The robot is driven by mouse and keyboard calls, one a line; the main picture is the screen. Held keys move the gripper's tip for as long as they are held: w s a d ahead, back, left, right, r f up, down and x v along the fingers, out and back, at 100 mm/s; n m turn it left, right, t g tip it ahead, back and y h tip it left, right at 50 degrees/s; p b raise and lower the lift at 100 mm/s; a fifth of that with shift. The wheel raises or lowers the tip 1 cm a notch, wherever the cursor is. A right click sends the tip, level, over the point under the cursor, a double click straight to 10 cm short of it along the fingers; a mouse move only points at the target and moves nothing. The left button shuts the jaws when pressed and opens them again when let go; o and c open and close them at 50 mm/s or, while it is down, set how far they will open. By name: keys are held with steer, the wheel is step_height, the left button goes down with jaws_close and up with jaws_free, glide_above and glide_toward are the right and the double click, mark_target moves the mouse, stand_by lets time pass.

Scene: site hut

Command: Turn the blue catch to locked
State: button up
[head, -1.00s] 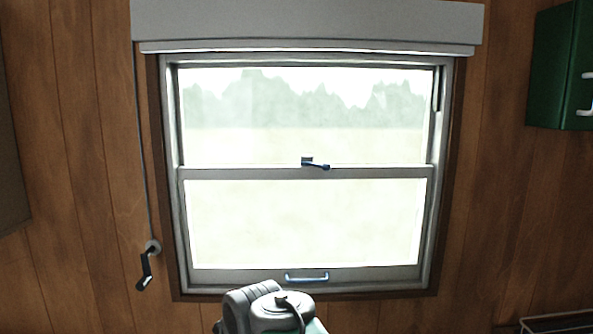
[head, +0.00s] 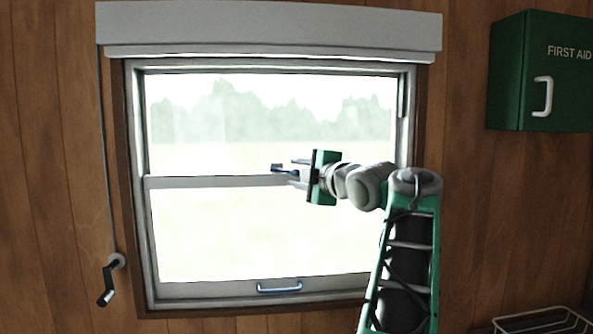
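The blue catch (head: 278,168) sits on the middle rail of the sash window, in the head view. Its lever runs right and slightly down from the pivot, and its right end is partly hidden by my gripper. My gripper (head: 297,173) comes in from the right, with its two fingers spread apart, one above and one below the level of the lever. The lever's end appears between or just in front of the fingertips. I cannot tell whether either finger touches it.
A blue pull handle (head: 279,287) is on the window's bottom rail. A hand crank (head: 109,281) hangs on the left wall below the roller blind housing (head: 270,28). A green first aid cabinet (head: 507,70) is at upper right, and a wire basket (head: 545,321) at lower right.

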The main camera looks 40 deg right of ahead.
steer(key=shift+w+d, duration=0.1)
steer(key=shift+w, duration=0.5)
steer(key=shift+f, duration=0.1)
jaws_close()
stand_by(0.9)
